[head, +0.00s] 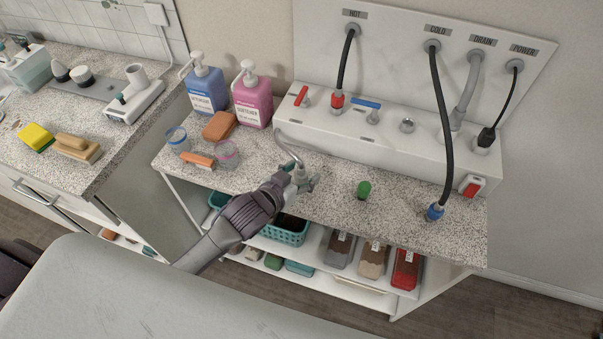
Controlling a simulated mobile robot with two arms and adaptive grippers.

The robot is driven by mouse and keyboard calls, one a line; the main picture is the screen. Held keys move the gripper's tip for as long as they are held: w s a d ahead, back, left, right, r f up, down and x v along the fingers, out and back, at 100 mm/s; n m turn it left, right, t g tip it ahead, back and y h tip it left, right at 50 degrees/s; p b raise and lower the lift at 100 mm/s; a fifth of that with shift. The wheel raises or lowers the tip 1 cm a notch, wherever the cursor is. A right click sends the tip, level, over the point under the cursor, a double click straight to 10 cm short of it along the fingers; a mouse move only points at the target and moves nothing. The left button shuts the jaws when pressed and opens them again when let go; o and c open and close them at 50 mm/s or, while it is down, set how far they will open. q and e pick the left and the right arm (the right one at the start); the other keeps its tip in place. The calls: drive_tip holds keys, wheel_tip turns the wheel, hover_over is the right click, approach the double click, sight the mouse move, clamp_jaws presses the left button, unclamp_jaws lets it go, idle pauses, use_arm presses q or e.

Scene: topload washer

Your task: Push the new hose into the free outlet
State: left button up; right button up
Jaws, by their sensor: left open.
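A black hose (441,120) runs from the COLD wall port, and its blue-collared end (434,213) rests on the speckled worktop at the right. Another black hose (345,65) from the HOT port ends in a red collar (337,101) on the white box. An outlet (372,117) under a blue lever has no hose on it. A bare round silver fitting (407,125) sits to its right. My left gripper (303,181) is open over the worktop, at the lower end of a grey curved pipe; contact is unclear. My right gripper is out of view.
A green-topped object (364,189) stands between my left gripper and the blue collar. Blue (206,89) and pink (252,100) pump bottles, a sponge and small cups crowd the worktop's left. A grey drain hose (469,90) and a power plug (487,136) are at the right.

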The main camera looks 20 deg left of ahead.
use_arm(q)
clamp_jaws()
idle(0.3)
drive_tip(key=shift+r, duration=0.1)
